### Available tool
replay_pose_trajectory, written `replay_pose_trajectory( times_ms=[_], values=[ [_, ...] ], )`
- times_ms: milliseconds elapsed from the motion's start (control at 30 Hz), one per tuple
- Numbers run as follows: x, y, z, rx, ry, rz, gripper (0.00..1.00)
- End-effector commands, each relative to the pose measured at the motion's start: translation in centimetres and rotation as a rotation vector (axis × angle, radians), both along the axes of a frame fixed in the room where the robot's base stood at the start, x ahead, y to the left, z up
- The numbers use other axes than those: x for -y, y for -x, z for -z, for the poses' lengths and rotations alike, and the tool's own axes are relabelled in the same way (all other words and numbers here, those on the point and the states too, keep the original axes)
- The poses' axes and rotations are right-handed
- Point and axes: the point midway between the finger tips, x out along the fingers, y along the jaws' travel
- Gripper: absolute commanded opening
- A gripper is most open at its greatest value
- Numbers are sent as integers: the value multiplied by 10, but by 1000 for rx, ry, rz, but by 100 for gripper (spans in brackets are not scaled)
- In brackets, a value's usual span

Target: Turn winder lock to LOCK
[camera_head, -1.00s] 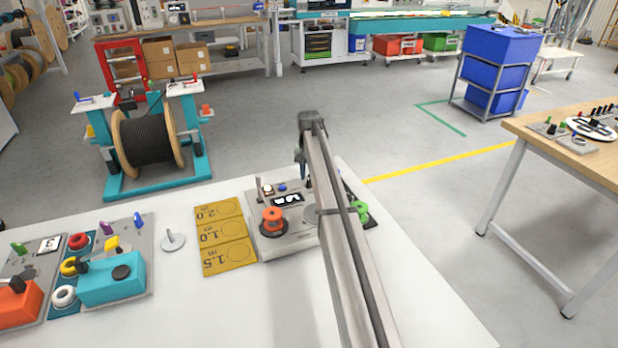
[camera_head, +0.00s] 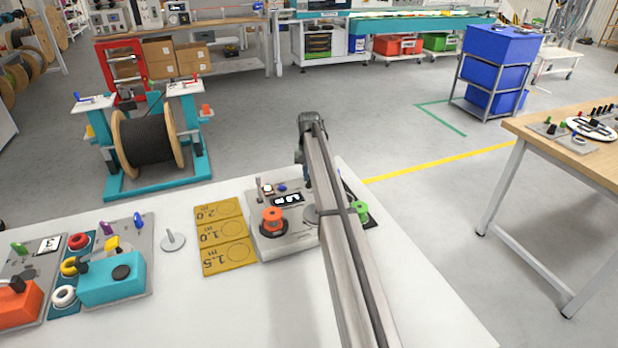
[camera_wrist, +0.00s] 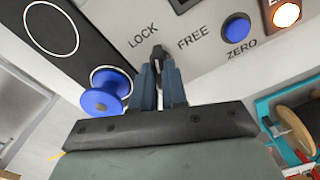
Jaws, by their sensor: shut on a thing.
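The winder panel (camera_head: 275,240) stands on the white table, with a small display (camera_head: 289,199). In the wrist view, my gripper (camera_wrist: 158,68) is shut on the small dark winder lock lever (camera_wrist: 157,52). The lever sits between the printed LOCK label (camera_wrist: 143,36) and FREE label (camera_wrist: 192,40). Most of the lever is hidden by the fingers, so its exact angle is hard to tell. In the head view my arm hides the lever and most of the gripper.
A blue ZERO button (camera_wrist: 236,27) is right of the lever. A blue spool-shaped part (camera_wrist: 107,95) is close to the left of the fingers.

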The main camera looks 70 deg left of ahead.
Motion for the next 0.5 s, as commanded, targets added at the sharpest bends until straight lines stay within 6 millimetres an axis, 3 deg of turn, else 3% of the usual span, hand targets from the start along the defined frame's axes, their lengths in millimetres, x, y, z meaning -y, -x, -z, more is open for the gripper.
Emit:
replay_pose_trajectory(
  times_ms=[500],
  values=[
    [0,0,0,0,0,-446,0]
  ],
)
